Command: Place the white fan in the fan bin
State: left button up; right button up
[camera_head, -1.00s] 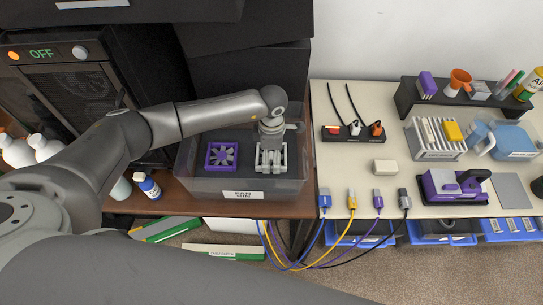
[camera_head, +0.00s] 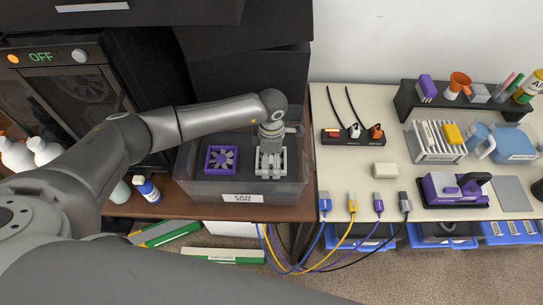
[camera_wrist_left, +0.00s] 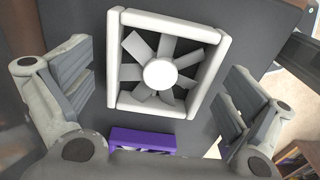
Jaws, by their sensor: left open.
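The fan bin (camera_head: 295,190) is a clear grey box with a white label on its front. The white fan (camera_head: 271,166) is inside the bin at its right side, beside a purple fan (camera_head: 221,158). My left gripper (camera_head: 270,152) is directly above the white fan and partly hides it. In the left wrist view the gripper's fingers are spread wide, with the white fan (camera_wrist_left: 158,73) between them and gaps on both sides. The purple fan (camera_wrist_left: 142,139) shows at the lower edge there. My right gripper is not in view.
Bottles (camera_head: 146,187) stand at the front left. On the right, a cream table (camera_head: 340,180) holds a power strip (camera_head: 352,135), cables and a purple device (camera_head: 455,188).

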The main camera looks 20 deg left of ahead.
aim_at(271, 159)
pick_arm(q)
jog(key=shift+w+r, duration=0.1)
jog(key=shift+r, duration=0.45)
notch_tip(271, 159, up, 11)
jog(key=b, duration=0.2)
